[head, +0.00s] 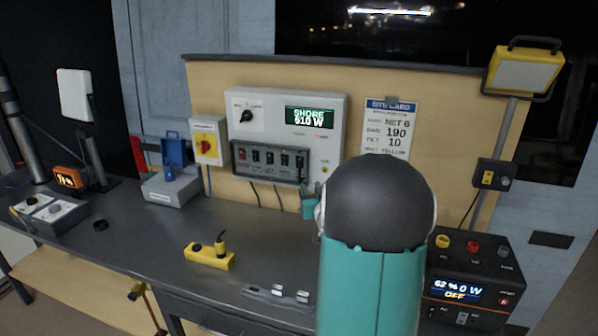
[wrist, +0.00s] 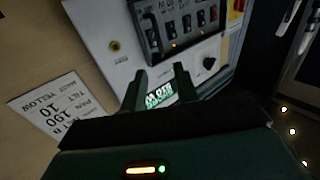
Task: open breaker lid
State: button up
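The breaker lid (head: 268,174) is a dark grey frame over a row of breaker switches, low on the white panel box (head: 330,110). The lid looks down over the switches, though I cannot tell whether it is fully closed. In the wrist view, which is turned upside down, the lid (wrist: 150,36) is at the top, beyond my fingertips. My gripper (wrist: 158,82) is open and empty, its two dark fingers apart with the green display (wrist: 160,94) showing between them. In the head view my teal arm hides most of the gripper, just right of the lid.
A yellow switch box (head: 205,147) with a red knob is left of the panel. A site card (head: 388,125) hangs on its right. The bench below the panel is mostly clear.

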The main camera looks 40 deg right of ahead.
aim_at(300, 170)
jog(key=x, duration=1.1)
jog(key=shift+w, duration=0.1)
grip_shut()
